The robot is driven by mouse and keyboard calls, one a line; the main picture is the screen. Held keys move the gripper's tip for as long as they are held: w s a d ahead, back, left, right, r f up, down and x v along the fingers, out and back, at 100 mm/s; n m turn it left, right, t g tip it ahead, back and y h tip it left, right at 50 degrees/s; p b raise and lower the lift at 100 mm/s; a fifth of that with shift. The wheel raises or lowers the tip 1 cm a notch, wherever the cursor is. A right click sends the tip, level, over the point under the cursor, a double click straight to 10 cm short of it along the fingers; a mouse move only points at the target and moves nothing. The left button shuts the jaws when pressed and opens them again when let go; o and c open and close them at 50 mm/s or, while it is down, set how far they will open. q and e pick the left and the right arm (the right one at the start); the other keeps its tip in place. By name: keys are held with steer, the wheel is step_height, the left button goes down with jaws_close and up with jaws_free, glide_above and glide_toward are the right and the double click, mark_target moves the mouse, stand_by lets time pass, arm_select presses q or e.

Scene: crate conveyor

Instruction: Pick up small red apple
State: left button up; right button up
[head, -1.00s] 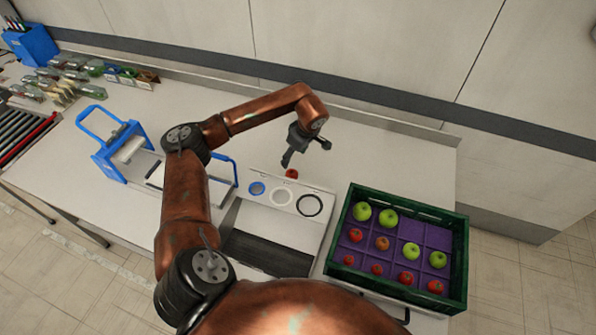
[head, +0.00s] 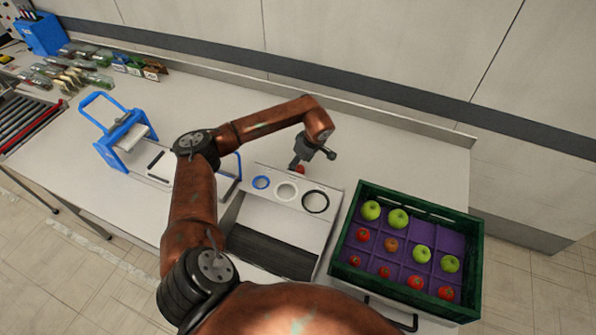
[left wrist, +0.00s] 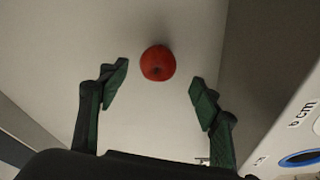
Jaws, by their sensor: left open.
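The small red apple (head: 300,169) lies on the light worktop, just behind the sizing board with ring holes. In the left wrist view the apple (left wrist: 158,63) is ahead of the fingertips, a little left of the middle between them. My left gripper (head: 297,163) is open and empty, low over the worktop at the apple; its two green-padded fingers (left wrist: 160,85) stand apart on either side in the left wrist view. In the head view the gripper partly covers the apple. My right gripper is not in view.
The sizing board (head: 287,190) has blue, white and black rings. A green crate (head: 476,262) with a purple insert holds several green and red apples at the right. A blue-framed device (head: 113,150) stands at the left. The worktop behind the apple is clear.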

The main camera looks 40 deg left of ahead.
mark_target(299, 168)
arm_select(q)
steer(key=x, duration=0.4)
steer(key=shift+w+f, duration=0.15)
steer(key=shift+f, duration=0.1)
steer(key=shift+d, duration=0.1)
steer(key=shift+c, duration=0.4)
steer(key=c, duration=1.2)
steer(key=shift+o, duration=0.2)
